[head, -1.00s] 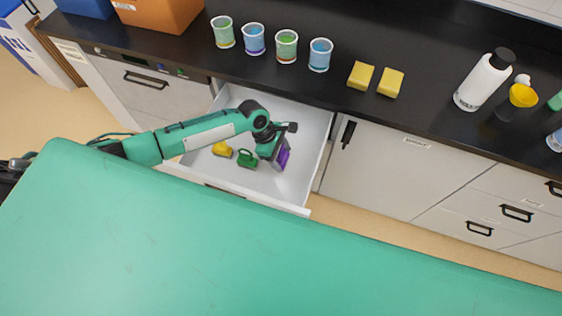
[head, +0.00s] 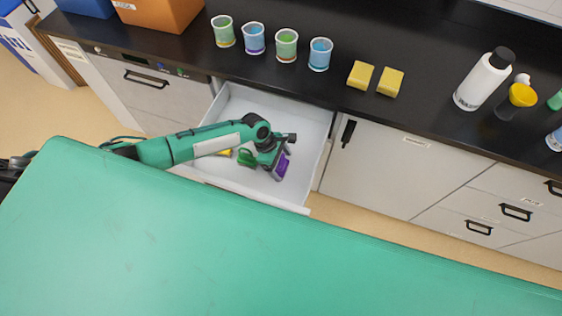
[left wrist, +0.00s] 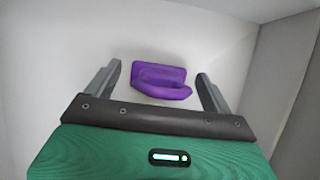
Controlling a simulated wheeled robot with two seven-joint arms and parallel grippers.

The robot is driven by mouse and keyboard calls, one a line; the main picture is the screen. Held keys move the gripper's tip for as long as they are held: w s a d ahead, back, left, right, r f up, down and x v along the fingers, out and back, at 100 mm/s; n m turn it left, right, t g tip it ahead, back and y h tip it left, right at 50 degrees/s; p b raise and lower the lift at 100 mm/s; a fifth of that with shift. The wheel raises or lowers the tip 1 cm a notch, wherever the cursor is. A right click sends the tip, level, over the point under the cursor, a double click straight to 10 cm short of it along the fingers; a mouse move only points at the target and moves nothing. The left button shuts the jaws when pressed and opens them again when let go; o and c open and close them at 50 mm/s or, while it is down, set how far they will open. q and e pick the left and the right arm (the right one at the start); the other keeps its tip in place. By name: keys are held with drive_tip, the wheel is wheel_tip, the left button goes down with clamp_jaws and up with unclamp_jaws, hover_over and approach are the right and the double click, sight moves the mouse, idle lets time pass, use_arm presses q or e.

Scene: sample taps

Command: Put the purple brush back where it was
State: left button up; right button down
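The purple brush (head: 282,168) lies in the open drawer (head: 312,150), at its right part. In the left wrist view the purple brush (left wrist: 160,80) lies on the white drawer floor between my left gripper's fingers (left wrist: 160,76), with a gap on each side. My left gripper (head: 284,151) is open, reaching down into the drawer just above the brush. A green brush (head: 246,157) lies to the left of the purple one. A yellow brush (head: 225,153) is farther left, mostly hidden by my left arm. My right gripper is not in view.
The drawer's walls surround my gripper, the right one close by. The black counter (head: 420,60) behind holds several cups (head: 286,45), yellow sponges (head: 375,78) and a white bottle (head: 484,80). A green surface (head: 250,250) fills the front.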

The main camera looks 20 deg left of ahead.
use_arm(q)
drive_tip(key=b+v, duration=0.1)
drive_tip(key=v, duration=1.1)
drive_tip(key=shift+r, duration=0.15)
idle(0.4)
